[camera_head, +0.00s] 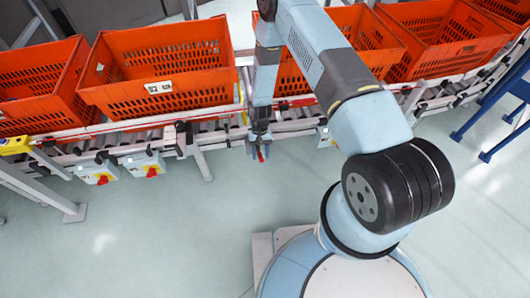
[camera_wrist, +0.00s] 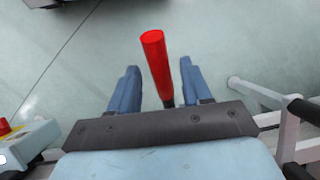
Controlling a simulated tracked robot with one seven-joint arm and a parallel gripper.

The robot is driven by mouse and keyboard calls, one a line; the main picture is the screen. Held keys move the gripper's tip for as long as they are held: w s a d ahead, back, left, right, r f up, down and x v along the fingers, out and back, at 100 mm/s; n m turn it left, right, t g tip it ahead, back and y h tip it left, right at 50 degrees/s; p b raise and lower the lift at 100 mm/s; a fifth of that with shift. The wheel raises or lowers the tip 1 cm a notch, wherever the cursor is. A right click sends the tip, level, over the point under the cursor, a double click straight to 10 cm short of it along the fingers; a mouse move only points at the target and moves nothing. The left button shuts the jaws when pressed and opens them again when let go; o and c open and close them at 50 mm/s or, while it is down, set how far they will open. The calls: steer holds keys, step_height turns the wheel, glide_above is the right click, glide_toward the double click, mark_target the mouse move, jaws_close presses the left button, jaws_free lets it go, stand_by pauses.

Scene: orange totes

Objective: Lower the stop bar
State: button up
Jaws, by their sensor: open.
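A red cylindrical handle (camera_wrist: 156,58) on a dark shaft shows in the wrist view; I take it to be the stop bar's handle. My gripper (camera_wrist: 159,68) has its two blue fingers apart, one on each side of the handle. There is a visible gap on both sides. In the head view, my gripper (camera_head: 258,148) points down at the conveyor's front edge, and the handle's red tip (camera_head: 262,157) shows between the fingers. The rest of the bar is hidden behind my gripper and arm, so I cannot tell whether it is raised or lowered.
Orange totes (camera_head: 165,80) stand in a row on the roller conveyor (camera_head: 110,133) behind my gripper. Grey boxes with red knobs (camera_head: 145,165) hang under its front edge at left. A conveyor leg (camera_head: 200,163) stands nearby. The floor in front is clear.

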steer(key=shift+r, duration=0.1)
steer(key=v, duration=1.3)
steer(key=shift+w+r, duration=0.2)
